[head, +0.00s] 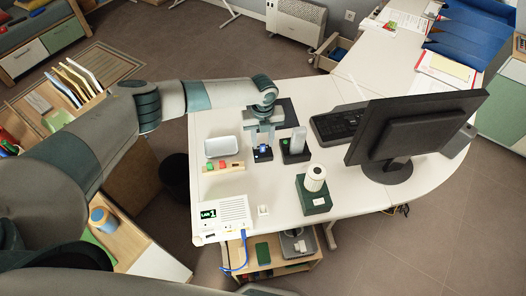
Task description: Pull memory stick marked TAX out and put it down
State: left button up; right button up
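My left gripper (263,140) points down over the white desk, its two fingers apart. Below and between the fingertips is a small black holder (263,156) with a small blue piece (262,149) upright in it, perhaps the memory stick. No TAX mark can be read at this size. I see nothing gripped between the fingers. A wooden strip (228,169) with a red and a green piece lies to the left, in front of an empty-looking white tray (221,147). My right gripper is out of view.
Close right of the gripper stands a black base with a clear cylinder (298,140). A dark green box with a white cylinder (314,183), a monitor (415,125) and a keyboard (338,122) are further right. A white labelled box (226,212) sits at the front edge.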

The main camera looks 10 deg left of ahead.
aim_at(263, 144)
pick_arm(q)
jog(key=shift+f+b, duration=0.85)
jog(key=shift+f, duration=0.65)
jog(key=shift+c, duration=0.6)
grip_shut()
jog(key=shift+r, duration=0.2)
jog(key=shift+r, duration=0.3)
jog(key=shift+r+p, duration=2.1)
jog(key=shift+r, duration=0.4)
